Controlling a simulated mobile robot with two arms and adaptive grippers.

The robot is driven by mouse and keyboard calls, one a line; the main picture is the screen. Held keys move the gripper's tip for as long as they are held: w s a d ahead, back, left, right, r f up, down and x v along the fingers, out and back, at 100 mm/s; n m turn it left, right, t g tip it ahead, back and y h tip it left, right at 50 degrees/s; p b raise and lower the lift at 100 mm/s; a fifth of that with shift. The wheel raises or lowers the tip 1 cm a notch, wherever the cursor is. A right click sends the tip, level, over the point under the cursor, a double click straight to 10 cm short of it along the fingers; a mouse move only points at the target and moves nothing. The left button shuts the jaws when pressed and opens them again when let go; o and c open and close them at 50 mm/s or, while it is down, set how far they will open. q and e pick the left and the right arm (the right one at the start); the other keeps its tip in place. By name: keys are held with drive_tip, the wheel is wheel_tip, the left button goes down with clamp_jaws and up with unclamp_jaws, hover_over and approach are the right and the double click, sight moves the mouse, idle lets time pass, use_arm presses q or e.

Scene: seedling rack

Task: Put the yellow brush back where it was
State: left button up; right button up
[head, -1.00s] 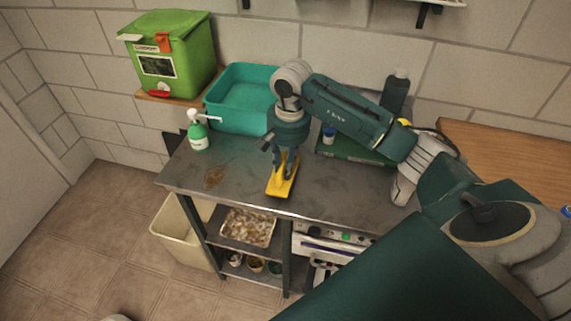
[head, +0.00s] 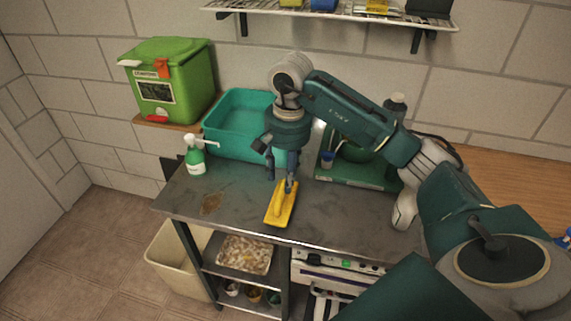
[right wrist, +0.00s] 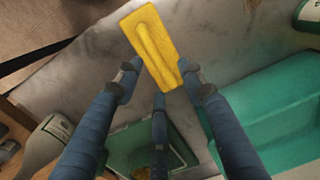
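The yellow brush (head: 281,205), a flat block with a raised grip along its back, lies on the grey bench (head: 345,222) near its front edge. My right gripper (head: 282,182) hangs just above its rear end. In the right wrist view the fingers of my right gripper (right wrist: 160,82) are spread apart, and the brush (right wrist: 148,38) lies beyond and partly between the tips, not clasped. The right fingertip overlaps the brush edge in that view; I cannot tell if it touches. My left gripper is not in view.
A brown stain (head: 211,204) marks the bench on the left. A wire shelf (head: 345,18) hangs above. The bench's front middle is mostly clear.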

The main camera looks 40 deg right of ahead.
wheel_tip(320, 180, up, 6)
drive_tip(key=shift+s+d+f, duration=0.1)
drive_tip(key=shift+s, duration=0.05)
idle(0.6)
